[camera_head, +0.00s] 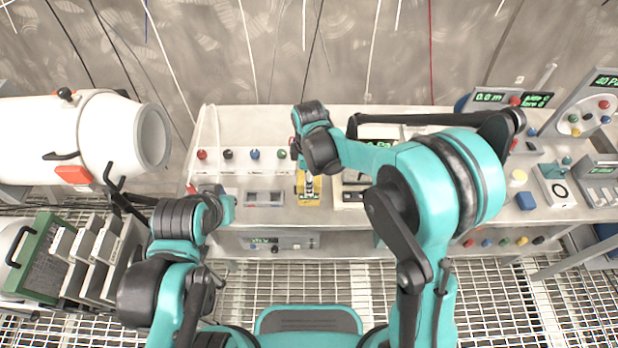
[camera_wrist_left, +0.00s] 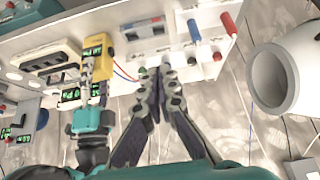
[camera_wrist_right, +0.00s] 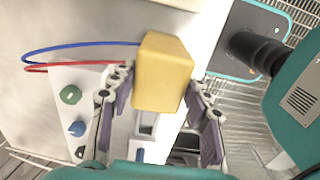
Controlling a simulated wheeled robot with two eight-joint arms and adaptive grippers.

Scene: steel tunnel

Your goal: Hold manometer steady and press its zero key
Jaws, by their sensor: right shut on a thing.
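The manometer is a yellow box (camera_head: 313,202) on the bench, under my right gripper (camera_head: 306,172). In the right wrist view its blank yellow end (camera_wrist_right: 163,75) sits between the fingers of my right gripper (camera_wrist_right: 160,105), which are shut on it. A blue and a red hose run from it to the left. In the left wrist view the yellow body (camera_wrist_left: 104,67) shows left of my left gripper (camera_wrist_left: 162,73). Those fingers are drawn together, empty and apart from the manometer. I cannot make out the zero key.
A bench panel with coloured knobs (camera_head: 228,154) stands behind the manometer. A large white cylinder (camera_head: 125,135) is at left, with a green-sided rack (camera_head: 38,258) below it. Gauges with green displays (camera_head: 495,97) crowd the bench's right side. My right forearm covers the middle right.

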